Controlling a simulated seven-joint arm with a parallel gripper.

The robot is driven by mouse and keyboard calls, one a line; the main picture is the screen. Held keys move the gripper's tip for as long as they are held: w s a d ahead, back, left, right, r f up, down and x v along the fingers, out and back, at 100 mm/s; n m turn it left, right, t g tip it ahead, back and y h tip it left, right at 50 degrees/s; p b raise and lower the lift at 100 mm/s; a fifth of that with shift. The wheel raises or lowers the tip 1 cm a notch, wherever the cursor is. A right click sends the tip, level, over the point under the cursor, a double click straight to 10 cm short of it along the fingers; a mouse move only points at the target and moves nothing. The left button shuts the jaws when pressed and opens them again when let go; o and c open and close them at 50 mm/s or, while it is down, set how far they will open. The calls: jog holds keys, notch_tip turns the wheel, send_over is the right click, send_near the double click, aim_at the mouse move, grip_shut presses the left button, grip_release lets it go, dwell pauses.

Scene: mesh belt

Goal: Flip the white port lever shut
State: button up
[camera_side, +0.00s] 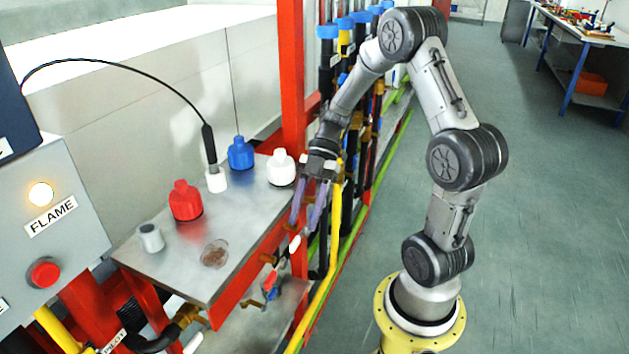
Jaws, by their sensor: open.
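A small white oval handle (294,243), which looks like the white port lever, sits at the right front edge of the metal bench, beside a brass fitting (268,259). My gripper (306,222) points down just above it, with its two purple fingers spread apart and nothing between them. The fingertips are close to the handle; I cannot tell whether they touch it. The lever's pivot and exact angle are too small to make out.
Red (270,281) and blue (273,294) handles sit lower on the bench front. Red, blue and white bottles, a grey cup and a dish stand on the bench top (165,263). A red post (291,80) and yellow pipe (334,240) flank my gripper.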

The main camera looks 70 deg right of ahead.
jog(key=v, duration=1)
jog(key=s+a+r+n+h, duration=0.25)
jog(key=a+r, duration=0.45)
jog(key=a, duration=0.4)
jog(key=s+a+f+m+t+h, duration=0.1)
jog(key=s+m+t+h, duration=0.4)
jog(key=m, duration=1.5)
jog(key=s+f+h, duration=0.1)
jog(key=s, duration=0.1)
jog(key=shift+s+a+t, duration=0.3)
jog(key=shift+a, duration=0.1)
